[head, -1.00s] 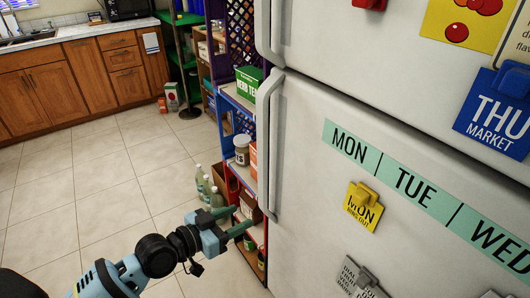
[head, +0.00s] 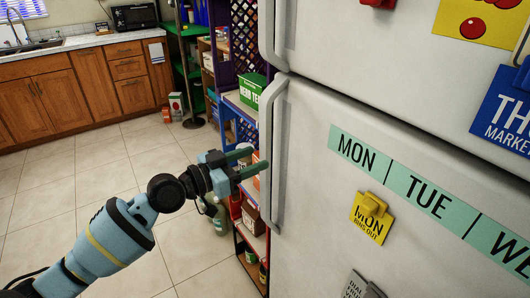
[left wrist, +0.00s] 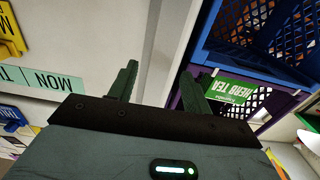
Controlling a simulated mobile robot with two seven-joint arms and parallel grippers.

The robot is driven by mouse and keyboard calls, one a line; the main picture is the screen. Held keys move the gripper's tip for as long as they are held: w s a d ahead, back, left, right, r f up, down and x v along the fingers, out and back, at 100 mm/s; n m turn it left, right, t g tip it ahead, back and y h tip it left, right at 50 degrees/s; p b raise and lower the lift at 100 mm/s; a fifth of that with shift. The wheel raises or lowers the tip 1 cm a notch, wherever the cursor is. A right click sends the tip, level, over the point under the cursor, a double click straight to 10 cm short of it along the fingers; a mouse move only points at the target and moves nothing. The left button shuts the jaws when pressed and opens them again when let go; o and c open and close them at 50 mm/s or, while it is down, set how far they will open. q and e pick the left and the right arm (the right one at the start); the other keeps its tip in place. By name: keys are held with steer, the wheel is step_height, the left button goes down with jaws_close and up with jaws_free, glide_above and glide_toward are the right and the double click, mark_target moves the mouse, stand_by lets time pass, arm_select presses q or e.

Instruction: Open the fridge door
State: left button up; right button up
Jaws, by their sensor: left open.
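The white fridge fills the right of the head view. Its lower door (head: 308,215) and upper door (head: 400,65) are both closed. A long vertical handle (head: 276,170) runs down the left edge of the lower door. In the left wrist view the open fingers (left wrist: 158,86) point toward the fridge's edge, with the door face (left wrist: 85,40) on the left. My right gripper is not in view.
A shelf rack of crates with a green herb tea box (head: 252,88) stands close beside the fridge. Bottles (head: 220,216) stand on the floor by it. Wooden cabinets (head: 60,95) line the back. The tiled floor (head: 100,170) at left is clear.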

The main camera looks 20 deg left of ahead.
mark_target(263, 156)
arm_select(q)
steer(key=shift+x, duration=2.2)
jaws_close()
